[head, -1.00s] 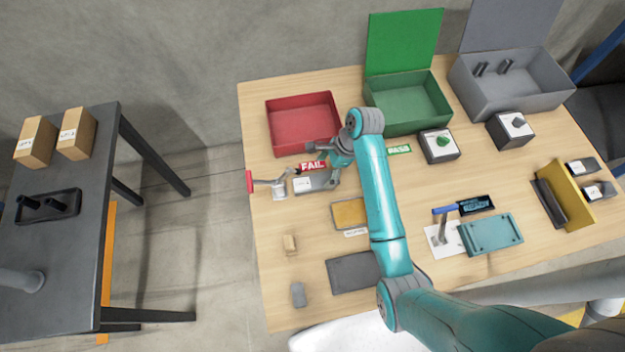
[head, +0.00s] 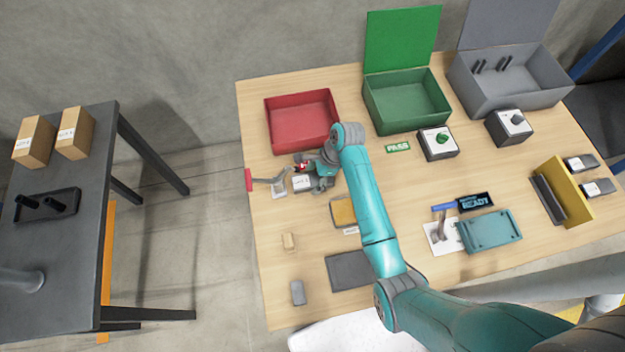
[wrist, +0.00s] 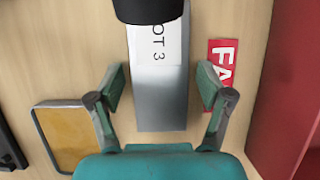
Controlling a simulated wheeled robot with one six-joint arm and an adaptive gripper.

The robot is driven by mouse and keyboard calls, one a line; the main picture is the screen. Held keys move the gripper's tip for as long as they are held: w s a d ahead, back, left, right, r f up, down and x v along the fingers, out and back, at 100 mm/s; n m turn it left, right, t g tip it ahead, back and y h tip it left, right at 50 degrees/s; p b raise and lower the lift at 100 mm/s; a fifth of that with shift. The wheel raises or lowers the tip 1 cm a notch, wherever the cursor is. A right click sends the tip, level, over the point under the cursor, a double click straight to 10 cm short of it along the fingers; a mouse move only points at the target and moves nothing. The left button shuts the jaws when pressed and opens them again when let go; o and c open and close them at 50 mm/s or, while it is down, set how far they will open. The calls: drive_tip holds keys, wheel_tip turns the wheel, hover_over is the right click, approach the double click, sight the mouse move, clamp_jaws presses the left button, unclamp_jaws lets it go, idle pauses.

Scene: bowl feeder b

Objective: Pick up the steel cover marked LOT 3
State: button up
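The steel cover is a flat grey plate with a white label (wrist: 160,100). In the wrist view the label reads "OT 3", its start hidden by a dark rounded part at the top edge. In the head view the cover (head: 302,184) lies at the table's left side, partly hidden by my gripper. My gripper (wrist: 160,78) is open, with one finger on each side of the plate in the wrist view and gaps between. In the head view my gripper (head: 318,176) is over the cover's right part. I cannot tell its height above the table.
A red FAIL sign (wrist: 219,72) lies close to the right finger. The red bin (head: 301,121) stands behind the cover. A red-handled lever (head: 264,180) is just left of it. A yellow-topped pad (head: 343,211) lies in front, partly behind my arm.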

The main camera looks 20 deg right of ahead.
drive_tip(key=c, duration=1.1)
